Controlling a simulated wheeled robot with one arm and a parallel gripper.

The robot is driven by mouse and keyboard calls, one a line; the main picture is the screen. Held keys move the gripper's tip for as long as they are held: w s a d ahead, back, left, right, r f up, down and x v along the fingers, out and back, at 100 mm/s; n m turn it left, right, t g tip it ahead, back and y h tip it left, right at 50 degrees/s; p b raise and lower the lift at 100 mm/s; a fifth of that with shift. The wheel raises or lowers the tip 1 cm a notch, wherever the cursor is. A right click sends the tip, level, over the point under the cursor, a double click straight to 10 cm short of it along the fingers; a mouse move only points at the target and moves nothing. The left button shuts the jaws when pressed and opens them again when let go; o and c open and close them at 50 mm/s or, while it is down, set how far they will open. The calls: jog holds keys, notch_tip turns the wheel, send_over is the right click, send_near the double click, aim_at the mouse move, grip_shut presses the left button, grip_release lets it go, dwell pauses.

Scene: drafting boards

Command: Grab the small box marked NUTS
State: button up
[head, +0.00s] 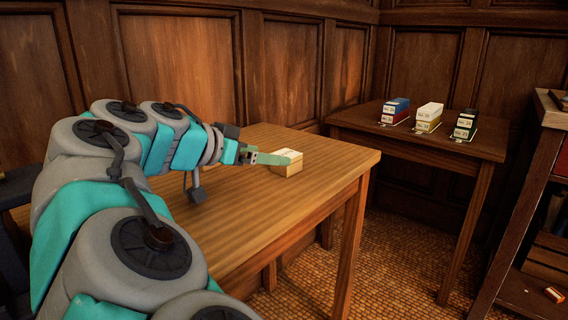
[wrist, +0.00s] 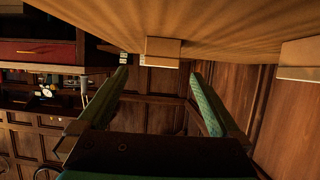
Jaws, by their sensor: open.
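A small cream box (head: 288,163) sits on the near wooden table (head: 320,172), close to its right end. No readable marking shows on it, so I cannot tell whether it says NUTS. My gripper (head: 270,158) is open, and a green finger overlaps the box's left side in the head view. In the wrist view, where the table (wrist: 215,25) appears at the top, a box (wrist: 163,52) lies beyond and between the two spread fingertips of my gripper (wrist: 160,75). Another pale box (wrist: 300,58) shows at the right edge of the wrist view; its marking is unreadable.
A shelf unit (head: 540,190) stands at the right. Panelled walls rise behind both tables.

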aim_at(285, 153)
jog(key=shift+x, duration=1.25)
jog(key=shift+w+r+x, duration=0.1)
jog(key=shift+r+x, duration=0.1)
jog(key=shift+x, duration=1.1)
jog(key=shift+w+r+x, duration=0.15)
jog(key=shift+r+x, duration=0.05)
jog(key=shift+x, duration=1.1)
jog(key=c, duration=1.5)
